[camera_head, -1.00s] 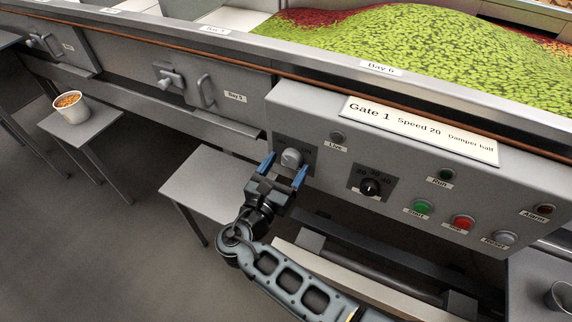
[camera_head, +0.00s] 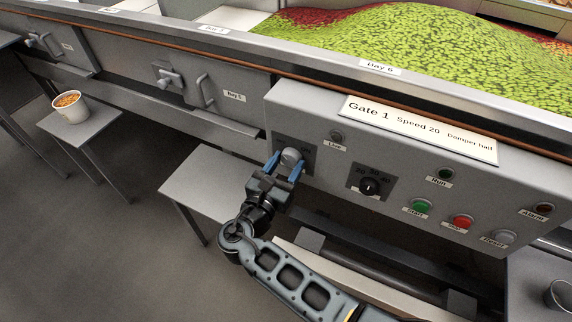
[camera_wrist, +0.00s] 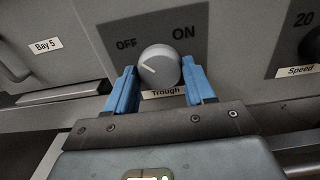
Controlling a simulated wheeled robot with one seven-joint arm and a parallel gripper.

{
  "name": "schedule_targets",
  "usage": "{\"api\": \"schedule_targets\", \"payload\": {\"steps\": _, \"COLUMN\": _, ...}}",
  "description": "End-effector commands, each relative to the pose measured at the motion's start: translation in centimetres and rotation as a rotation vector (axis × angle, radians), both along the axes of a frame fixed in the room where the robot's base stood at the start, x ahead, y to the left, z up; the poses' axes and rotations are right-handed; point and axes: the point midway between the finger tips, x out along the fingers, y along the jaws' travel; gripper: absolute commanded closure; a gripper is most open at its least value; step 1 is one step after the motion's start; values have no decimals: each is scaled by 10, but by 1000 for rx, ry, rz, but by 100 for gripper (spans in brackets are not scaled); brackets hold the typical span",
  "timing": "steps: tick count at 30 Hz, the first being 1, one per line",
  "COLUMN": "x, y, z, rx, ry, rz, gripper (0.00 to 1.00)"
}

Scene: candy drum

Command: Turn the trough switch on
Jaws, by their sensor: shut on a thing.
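The trough switch (camera_wrist: 160,66) is a round grey knob on a dark plate marked OFF at upper left and ON at upper right, with a "Trough" label below. Its pale pointer line is toward the upper left, on the OFF side. In the head view the knob (camera_head: 290,157) sits at the left end of the grey control panel (camera_head: 310,115). My gripper (camera_head: 285,166) has its blue fingers on either side of the knob and is shut on it. In the wrist view the fingers (camera_wrist: 161,88) flank the knob left and right.
Right of the switch are a black speed knob (camera_head: 369,187), a green start button (camera_head: 421,206), a red button (camera_head: 461,222) and a grey reset button (camera_head: 501,237). A small table (camera_head: 205,185) stands below left. A cup (camera_head: 70,107) sits on another table.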

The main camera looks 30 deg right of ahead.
Motion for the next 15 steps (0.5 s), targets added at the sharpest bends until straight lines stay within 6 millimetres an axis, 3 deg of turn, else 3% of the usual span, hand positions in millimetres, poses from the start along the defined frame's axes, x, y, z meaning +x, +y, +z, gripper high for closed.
{"api": "schedule_targets", "payload": {"steps": 15, "x": 0, "y": 0, "z": -2, "rx": 113, "ry": -156, "rz": 1, "gripper": 77}}
